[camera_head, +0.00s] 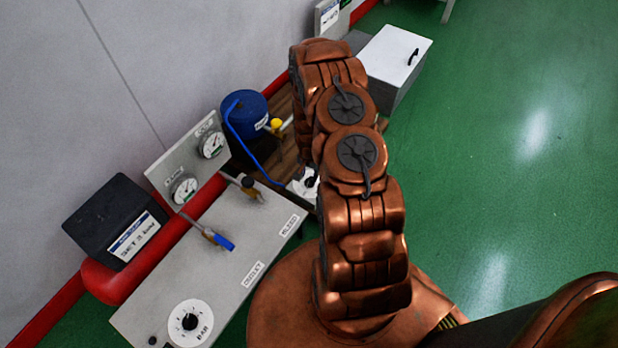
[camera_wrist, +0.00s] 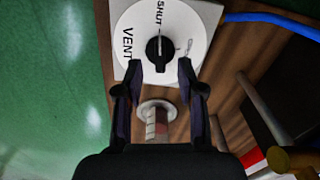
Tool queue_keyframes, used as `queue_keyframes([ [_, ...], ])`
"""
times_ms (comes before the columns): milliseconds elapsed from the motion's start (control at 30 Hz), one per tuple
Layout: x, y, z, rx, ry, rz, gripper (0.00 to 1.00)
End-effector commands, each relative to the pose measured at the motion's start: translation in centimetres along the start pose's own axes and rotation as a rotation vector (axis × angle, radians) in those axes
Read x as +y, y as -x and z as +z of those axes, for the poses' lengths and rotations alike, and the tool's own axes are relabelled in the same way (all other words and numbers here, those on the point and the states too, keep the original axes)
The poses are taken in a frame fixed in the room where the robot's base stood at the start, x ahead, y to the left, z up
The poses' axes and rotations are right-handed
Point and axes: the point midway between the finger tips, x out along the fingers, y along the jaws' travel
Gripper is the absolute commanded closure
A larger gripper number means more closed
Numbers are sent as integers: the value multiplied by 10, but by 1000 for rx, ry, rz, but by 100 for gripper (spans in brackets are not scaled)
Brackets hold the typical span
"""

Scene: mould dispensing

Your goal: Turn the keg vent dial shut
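The vent dial (camera_wrist: 139,22) is a round white plate with a black knob (camera_wrist: 160,50) at its centre. It reads "VENT" at the left and "SHUT" at the top, with a small faint mark at the right. The knob's pale line points roughly up, towards "SHUT". My gripper (camera_wrist: 159,70) is open, its two dark fingers either side of the knob's lower end; I cannot tell whether they touch it. In the head view the dial (camera_head: 297,187) is partly hidden by my arm, and my gripper is hidden. The blue keg (camera_head: 250,108) stands behind.
A blue hose (camera_head: 233,127) runs from the keg. A grey bench panel (camera_head: 190,265) at the left has gauges, a blue-handled valve (camera_head: 217,239) and a "BAR" dial (camera_head: 176,325). A white-topped box (camera_head: 394,52) stands at the back. Green floor at the right is clear.

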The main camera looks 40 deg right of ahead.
Motion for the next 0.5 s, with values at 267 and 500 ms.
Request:
queue_keyframes([
  [267, 0, 36, 0, 1, 0, 0, 61],
  [500, 0, 64, -1, 3, 0, -1, 61],
])
